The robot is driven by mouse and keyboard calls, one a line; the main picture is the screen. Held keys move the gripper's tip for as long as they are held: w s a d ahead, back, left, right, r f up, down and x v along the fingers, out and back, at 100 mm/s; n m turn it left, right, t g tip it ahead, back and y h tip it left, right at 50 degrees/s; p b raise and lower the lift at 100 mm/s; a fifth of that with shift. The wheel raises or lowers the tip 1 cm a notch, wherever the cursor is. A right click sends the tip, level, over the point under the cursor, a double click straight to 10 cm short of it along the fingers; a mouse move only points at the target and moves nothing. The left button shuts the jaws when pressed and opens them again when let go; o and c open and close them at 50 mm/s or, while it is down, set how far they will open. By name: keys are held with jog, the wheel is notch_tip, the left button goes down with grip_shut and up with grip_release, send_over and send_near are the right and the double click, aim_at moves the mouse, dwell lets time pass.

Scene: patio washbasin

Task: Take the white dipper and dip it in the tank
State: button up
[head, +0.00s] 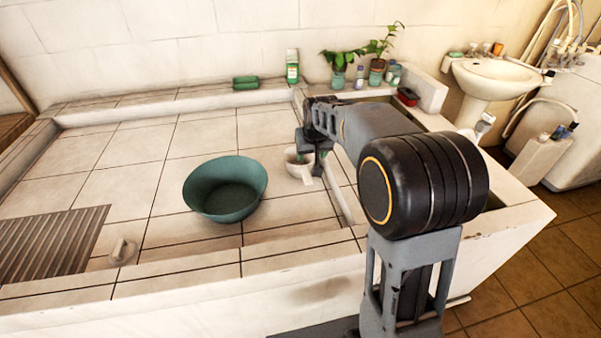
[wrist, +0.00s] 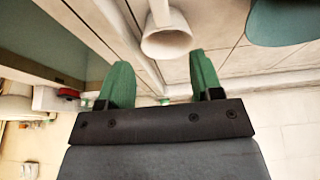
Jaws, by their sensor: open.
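The white dipper (head: 299,168) sits on the tiled washbasin floor beside the low divider, to the right of the green basin. In the wrist view, the dipper (wrist: 167,40) shows its round cup and part of its handle, cut off at the top edge. My gripper (head: 318,162) is right over the dipper in the head view and hides part of it. In the wrist view, the green fingers of my gripper (wrist: 160,78) are apart, with nothing between them; the cup lies ahead of the gap. The tank (head: 362,98) lies right of the divider, mostly hidden by my arm.
A green basin (head: 226,190) stands left of the dipper. A drain grate (head: 50,243) is at the left. The tiles behind the basin are clear.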

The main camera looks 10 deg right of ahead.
send_over(305, 172)
jog(key=s, duration=0.2)
notch_tip(305, 172, down, 8)
jog(key=shift+r, duration=0.1)
jog(key=shift+b+x, duration=0.3)
jog(key=shift+x, duration=2.95)
jog(key=shift+c, duration=0.2)
grip_shut()
